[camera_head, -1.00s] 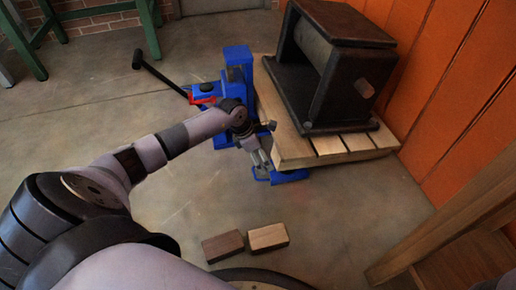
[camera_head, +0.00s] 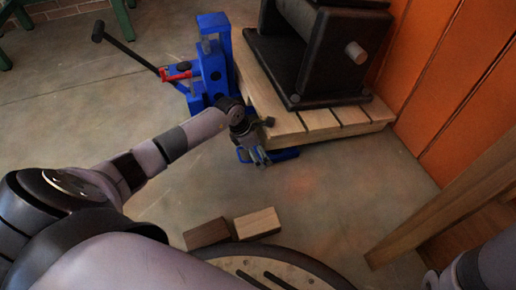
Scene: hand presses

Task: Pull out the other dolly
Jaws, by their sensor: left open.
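A blue dolly or jack (camera_head: 213,75) with a black handle and a red lever stands at the left side of a pale wooden platform. Another low blue part (camera_head: 285,154) shows at the platform's front edge; whether it belongs to the same dolly or to a separate one, I cannot tell. My left gripper (camera_head: 262,158) is open, pointing down at this low part in front of the platform. It overlaps the blue part in the picture; contact is unclear. My right gripper is out of view; only part of my right arm shows at the lower right.
A heavy dark press frame (camera_head: 325,45) stands on the wooden platform (camera_head: 318,122). An orange wall (camera_head: 440,80) is close on the right, with a wooden post (camera_head: 450,205) before it. Dark (camera_head: 206,233) and light (camera_head: 257,223) wooden blocks lie low in the picture.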

